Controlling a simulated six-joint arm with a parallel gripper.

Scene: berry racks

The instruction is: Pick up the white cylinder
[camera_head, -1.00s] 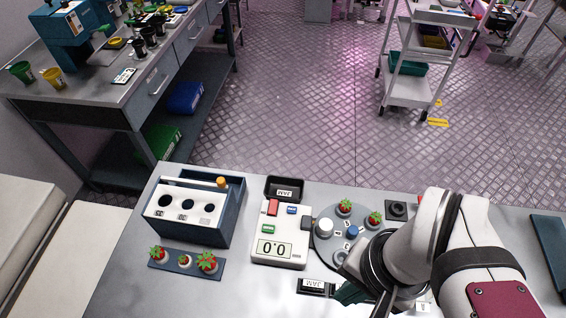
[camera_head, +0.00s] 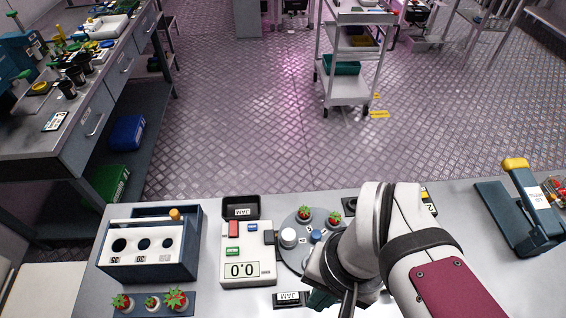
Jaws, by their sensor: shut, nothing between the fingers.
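A small white cylinder (camera_head: 288,237) stands upright on the left part of a grey round plate (camera_head: 293,262), just right of the scale. My gripper (camera_head: 320,299) is low at the bottom of the view, below and to the right of the cylinder and apart from it. Its dark green tip shows only partly under my wrist; it is shut and holds nothing that I can see. My wrist hides the right and front part of the plate.
A scale (camera_head: 247,277) reading 0.0 is left of the plate. A blue knob (camera_head: 316,236) and red berries (camera_head: 304,213) are close to the cylinder. A tube rack (camera_head: 192,262) stands at left. A blue stand (camera_head: 536,227) is at right, with clear tabletop before it.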

